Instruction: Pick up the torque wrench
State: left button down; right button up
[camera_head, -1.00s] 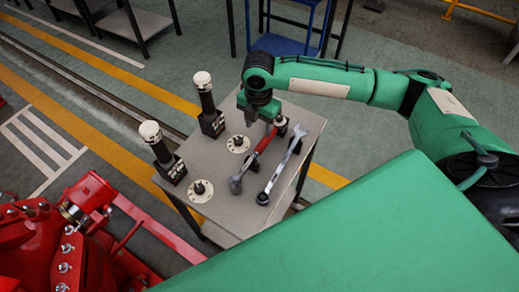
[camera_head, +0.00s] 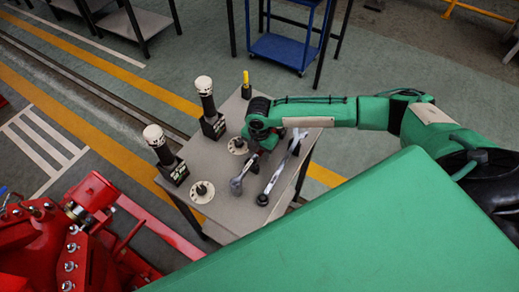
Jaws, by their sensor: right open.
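Two wrenches lie side by side on the grey table (camera_head: 225,215). One is a red-handled wrench (camera_head: 236,185) with a grey head towards the near side. The other is a long grey wrench (camera_head: 274,180) to its right, with a dark round end nearest me. I cannot tell for sure which is the torque wrench. My right gripper (camera_head: 256,160) is open, low over the red-handled wrench. It hides most of that handle, and I cannot tell whether it touches it. My left gripper is not in view.
Two black holders with white-topped tools (camera_head: 205,100) (camera_head: 161,148) stand along the table's left side. Two round flanged parts (camera_head: 238,145) (camera_head: 201,191) lie beside them. A yellow-topped tool (camera_head: 246,80) stands at the far corner. Red machinery (camera_head: 70,235) is at lower left.

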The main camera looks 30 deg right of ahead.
jog(key=shift+f, duration=0.4)
grip_shut()
jog(key=shift+r, duration=0.1)
jog(key=shift+w+r, duration=0.1)
jog(key=shift+r, duration=0.4)
notch_tip(320, 180, up, 19)
jog(key=b, duration=0.3)
